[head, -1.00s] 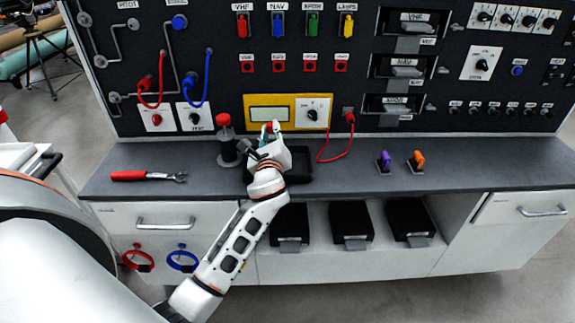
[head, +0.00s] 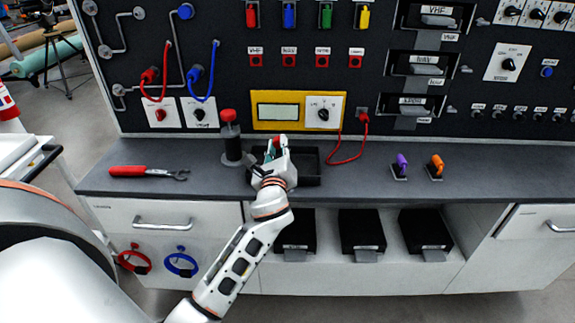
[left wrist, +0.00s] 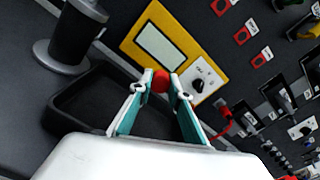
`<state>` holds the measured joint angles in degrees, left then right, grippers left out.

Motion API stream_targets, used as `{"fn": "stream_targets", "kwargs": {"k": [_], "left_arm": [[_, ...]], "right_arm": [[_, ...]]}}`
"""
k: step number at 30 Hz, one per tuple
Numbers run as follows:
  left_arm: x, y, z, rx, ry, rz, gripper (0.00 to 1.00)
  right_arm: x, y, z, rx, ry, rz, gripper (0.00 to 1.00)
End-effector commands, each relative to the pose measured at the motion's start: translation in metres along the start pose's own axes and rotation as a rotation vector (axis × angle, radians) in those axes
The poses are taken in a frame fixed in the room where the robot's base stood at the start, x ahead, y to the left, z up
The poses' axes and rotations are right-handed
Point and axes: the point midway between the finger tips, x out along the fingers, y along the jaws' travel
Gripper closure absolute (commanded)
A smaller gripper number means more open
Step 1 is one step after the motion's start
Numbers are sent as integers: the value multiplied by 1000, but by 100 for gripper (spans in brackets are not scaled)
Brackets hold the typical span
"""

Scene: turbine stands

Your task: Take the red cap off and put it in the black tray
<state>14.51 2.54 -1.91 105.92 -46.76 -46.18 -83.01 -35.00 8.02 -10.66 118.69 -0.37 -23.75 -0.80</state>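My left gripper (head: 277,143) is over the left part of the black tray (head: 313,183) on the counter. In the left wrist view its fingers (left wrist: 160,84) close around a small red piece, which looks like the red cap (left wrist: 161,80). The cap is held above the tray (left wrist: 62,104), apart from it. A dark cylinder with a red top (head: 230,143) stands upright just left of the tray. Its body also shows in the left wrist view (left wrist: 76,32). The gripper and wrist hide part of the tray. My right gripper is not in view.
The upright panel with a yellow display unit (head: 262,123) stands behind the tray. A red cable (head: 353,155) hangs to the right of the tray. The counter between is clear.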

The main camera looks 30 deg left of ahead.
Motion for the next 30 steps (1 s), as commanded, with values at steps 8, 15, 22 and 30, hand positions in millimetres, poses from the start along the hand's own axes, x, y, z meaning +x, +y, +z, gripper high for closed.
{"fn": "stream_targets", "kwargs": {"k": [8, 15, 22, 30], "left_arm": [[0, 0, 0, 0, 1, 0, 63], [-6, 1, -2, 1, 3, 1, 63], [-45, 0, -2, -1, 4, 0, 63], [-97, 0, -1, -1, 3, 0, 63]], "right_arm": [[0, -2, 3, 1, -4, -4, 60], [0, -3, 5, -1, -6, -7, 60], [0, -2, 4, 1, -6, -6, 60], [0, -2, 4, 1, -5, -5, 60]]}}
